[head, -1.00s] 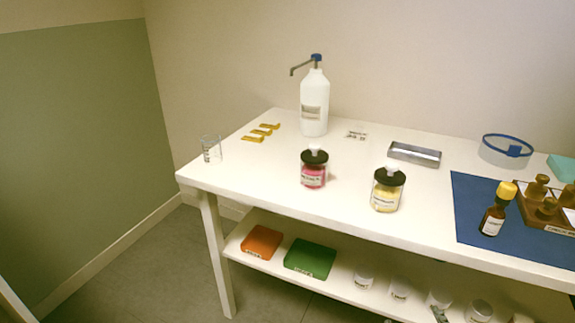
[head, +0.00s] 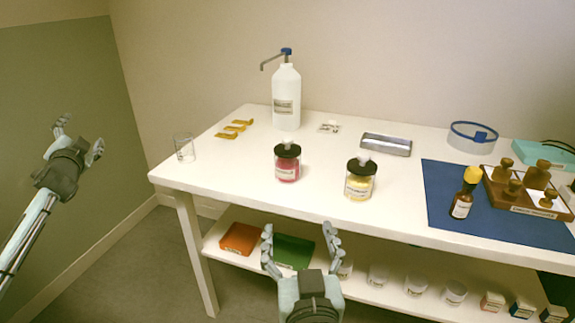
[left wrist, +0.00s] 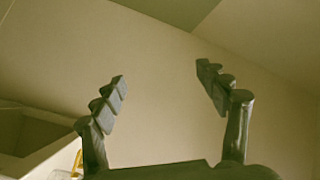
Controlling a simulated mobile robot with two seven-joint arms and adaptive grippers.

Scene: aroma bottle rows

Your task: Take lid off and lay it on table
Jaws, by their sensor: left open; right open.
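The pink jar's lid (head: 288,150) and the yellow jar's lid (head: 362,166) are both on. My left gripper (head: 79,136) is open and empty, left of the table and away from the jars. In the left wrist view the open fingers (left wrist: 163,92) have only wall between them. My right gripper (head: 301,235) is open and empty, in front of the table, below and nearer than the jars.
The white table (head: 225,178) has clear room around the pink jar. A glass beaker (head: 184,150) stands at the left edge, a white pump bottle (head: 286,100) at the back. A brown dropper bottle (head: 463,204) stands on a blue mat (head: 433,180). The lower shelf holds boxes and jars.

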